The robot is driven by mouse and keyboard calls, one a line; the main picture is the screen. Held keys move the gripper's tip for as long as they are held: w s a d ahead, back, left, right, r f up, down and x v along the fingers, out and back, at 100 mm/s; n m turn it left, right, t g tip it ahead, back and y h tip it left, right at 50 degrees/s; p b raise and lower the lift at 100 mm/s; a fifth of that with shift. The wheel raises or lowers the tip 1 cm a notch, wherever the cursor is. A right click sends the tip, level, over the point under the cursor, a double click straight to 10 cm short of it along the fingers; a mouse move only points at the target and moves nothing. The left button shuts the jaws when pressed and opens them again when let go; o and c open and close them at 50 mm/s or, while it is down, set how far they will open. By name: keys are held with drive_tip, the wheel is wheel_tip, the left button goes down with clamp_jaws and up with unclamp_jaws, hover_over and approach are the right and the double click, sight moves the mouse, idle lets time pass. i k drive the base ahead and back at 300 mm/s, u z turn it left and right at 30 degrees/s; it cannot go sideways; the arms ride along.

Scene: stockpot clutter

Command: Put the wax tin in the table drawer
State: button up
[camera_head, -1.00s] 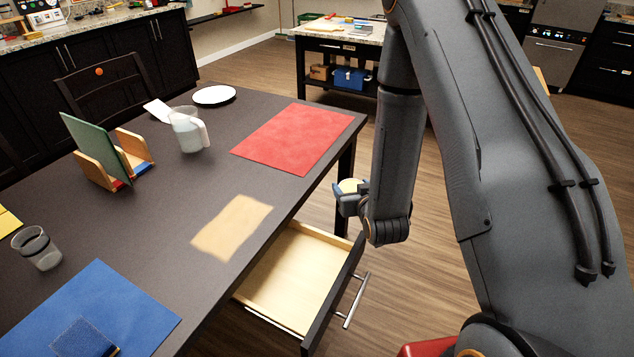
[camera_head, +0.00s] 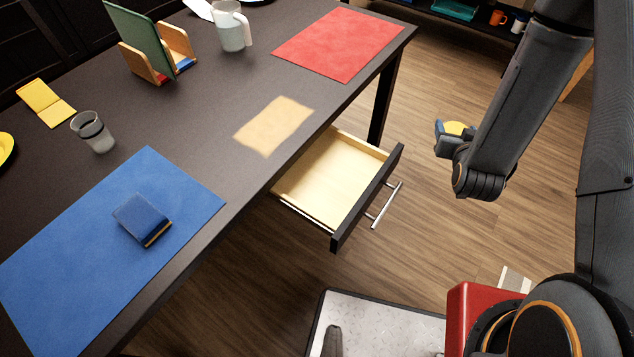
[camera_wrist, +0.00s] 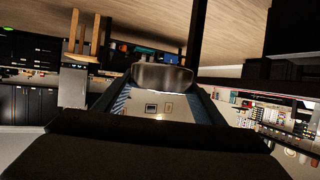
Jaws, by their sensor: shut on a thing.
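My gripper (camera_head: 447,136) is shut on the wax tin (camera_head: 456,128), a small round thing with a yellow top, largely hidden by the blue-tipped fingers. In the wrist view the tin (camera_wrist: 160,77) shows as a shiny metal shape between the fingers. The table drawer (camera_head: 325,184) is pulled open below the table edge. Its pale wooden inside looks empty. My gripper is in the air to the right of the drawer, clear of its dark front and metal handle.
The dark table (camera_head: 205,105) bears a blue mat (camera_head: 75,265) with a blue book (camera_head: 141,219), a glass (camera_head: 93,133), a pitcher (camera_head: 232,27), a wooden rack (camera_head: 175,48), a red mat (camera_head: 340,42) and a tan patch (camera_head: 273,125). Open floor lies between drawer and gripper.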

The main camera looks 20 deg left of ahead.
sight(339, 180)
drive_tip(key=k, duration=1.2)
drive_tip(key=u, duration=1.1)
drive_tip(key=i, duration=0.5)
